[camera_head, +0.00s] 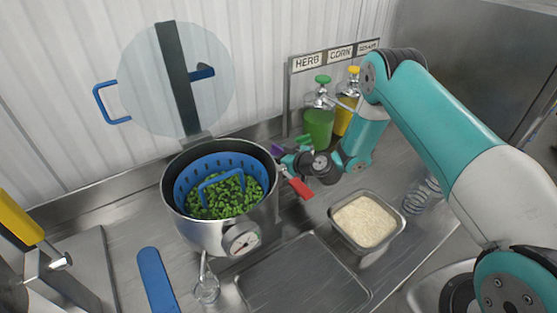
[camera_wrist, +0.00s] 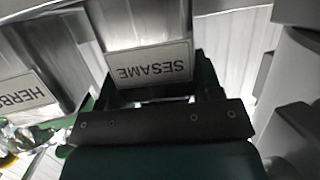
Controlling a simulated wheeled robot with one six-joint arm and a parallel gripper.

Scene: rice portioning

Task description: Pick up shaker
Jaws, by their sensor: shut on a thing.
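My gripper (camera_head: 284,154) is beside the right rim of the pot, at the back of the counter. In the wrist view my gripper (camera_wrist: 158,85) is shut on a shaker (camera_wrist: 150,64) with a white label that reads SESAME, upside down in that view. In the head view my gripper and wrist mostly hide the shaker; a small purple bit shows at the fingertips. A second label, HERBS (camera_wrist: 28,100), is at the left of the wrist view, on a separate thing. I cannot tell whether the held shaker touches the counter.
A steel pot (camera_head: 222,237) holds a blue basket (camera_head: 190,184) of green pieces, under a raised glass lid (camera_head: 150,85). A red handle (camera_head: 297,184) is near my wrist. A rice tray (camera_head: 398,232) sits front right. Green (camera_head: 319,125) and yellow (camera_head: 345,118) dispensers stand behind.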

